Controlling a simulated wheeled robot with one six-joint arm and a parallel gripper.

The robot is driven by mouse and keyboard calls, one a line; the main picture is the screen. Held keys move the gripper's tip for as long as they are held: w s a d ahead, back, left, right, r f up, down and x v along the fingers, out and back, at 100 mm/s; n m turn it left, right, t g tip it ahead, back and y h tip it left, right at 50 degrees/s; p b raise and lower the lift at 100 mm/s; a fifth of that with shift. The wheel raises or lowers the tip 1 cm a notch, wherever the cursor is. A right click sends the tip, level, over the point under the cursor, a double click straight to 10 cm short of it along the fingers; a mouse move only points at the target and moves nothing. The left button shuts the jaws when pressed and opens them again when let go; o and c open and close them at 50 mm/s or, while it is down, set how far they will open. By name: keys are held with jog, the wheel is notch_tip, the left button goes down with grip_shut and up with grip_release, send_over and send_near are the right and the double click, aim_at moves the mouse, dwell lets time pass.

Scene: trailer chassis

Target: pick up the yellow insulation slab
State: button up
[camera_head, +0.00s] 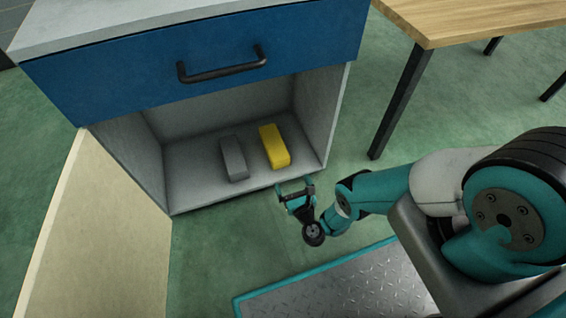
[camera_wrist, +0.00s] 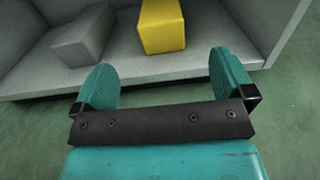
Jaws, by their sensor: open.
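The yellow insulation slab (camera_head: 274,146) lies on the floor of the open lower compartment of a cabinet, near its right side. It also shows in the wrist view (camera_wrist: 162,25), at the top middle, beyond and between my fingers. My gripper (camera_head: 294,184) is in front of the compartment's front edge, close to the slab but apart from it. In the wrist view my gripper (camera_wrist: 163,85) has its two teal fingers spread wide with nothing between them.
A grey block (camera_head: 233,158) lies left of the slab with a gap between. The cabinet (camera_head: 190,193) has side walls and a blue drawer (camera_head: 205,62) above the opening. A pale panel (camera_head: 105,235) stands at left. A wooden table (camera_head: 485,18) stands at upper right.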

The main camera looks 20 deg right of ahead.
aim_at(282, 162)
jog(key=w+b, duration=0.3)
jog(key=w, duration=0.1)
jog(key=w+b, duration=0.3)
jog(key=w, duration=0.1)
jog(key=w+b, duration=0.3)
jog(key=shift+w+f+b, duration=0.35)
jog(key=shift+w+b, duration=0.05)
jog(key=shift+w+r+b, duration=0.35)
jog(key=shift+w+b, duration=0.5)
jog(key=shift+b, duration=0.1)
jog(key=shift+c, duration=0.5)
